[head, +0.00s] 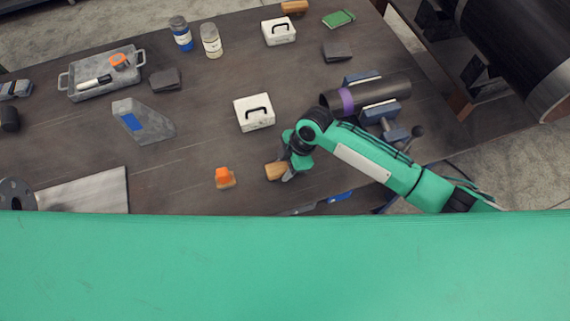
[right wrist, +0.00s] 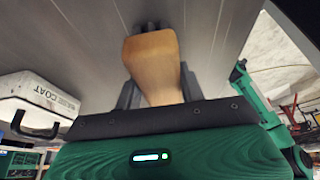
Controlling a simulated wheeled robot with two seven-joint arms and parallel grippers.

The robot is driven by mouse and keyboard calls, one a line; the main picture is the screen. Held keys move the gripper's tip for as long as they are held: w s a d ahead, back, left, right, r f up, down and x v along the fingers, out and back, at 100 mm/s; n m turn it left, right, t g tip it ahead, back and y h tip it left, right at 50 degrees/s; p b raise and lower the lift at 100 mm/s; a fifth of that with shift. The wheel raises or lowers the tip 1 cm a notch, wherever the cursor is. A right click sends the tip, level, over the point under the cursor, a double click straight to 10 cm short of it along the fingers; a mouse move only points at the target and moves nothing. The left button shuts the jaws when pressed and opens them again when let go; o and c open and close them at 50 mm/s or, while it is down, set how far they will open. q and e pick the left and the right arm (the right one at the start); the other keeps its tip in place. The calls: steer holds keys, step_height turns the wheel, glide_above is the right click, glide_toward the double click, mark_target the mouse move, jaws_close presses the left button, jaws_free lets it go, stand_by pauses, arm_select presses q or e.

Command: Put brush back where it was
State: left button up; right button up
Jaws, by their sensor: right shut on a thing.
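My right gripper (head: 287,172) is shut on the brush (head: 276,171), which shows as a tan wooden piece near the table's front edge. In the right wrist view the brush (right wrist: 152,62) sits between the two fingers, its rounded wooden body against the dark table. Its bristles are not visible, and I cannot tell whether it touches the table. My left gripper is not in view.
An orange-topped piece (head: 224,178) stands left of the brush. A white case (head: 254,113) with a black handle is behind it. A dark pipe (head: 372,95) with a purple band rests on supports at the right. Bare table lies between the grey wedge (head: 142,122) and white case.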

steer(key=o, duration=1)
steer(key=shift+f, duration=0.1)
steer(key=shift+c, duration=0.2)
steer(key=b+v, duration=0.2)
steer(key=v, duration=1)
steer(key=shift+b, duration=0.35)
steer(key=shift+a, duration=0.15)
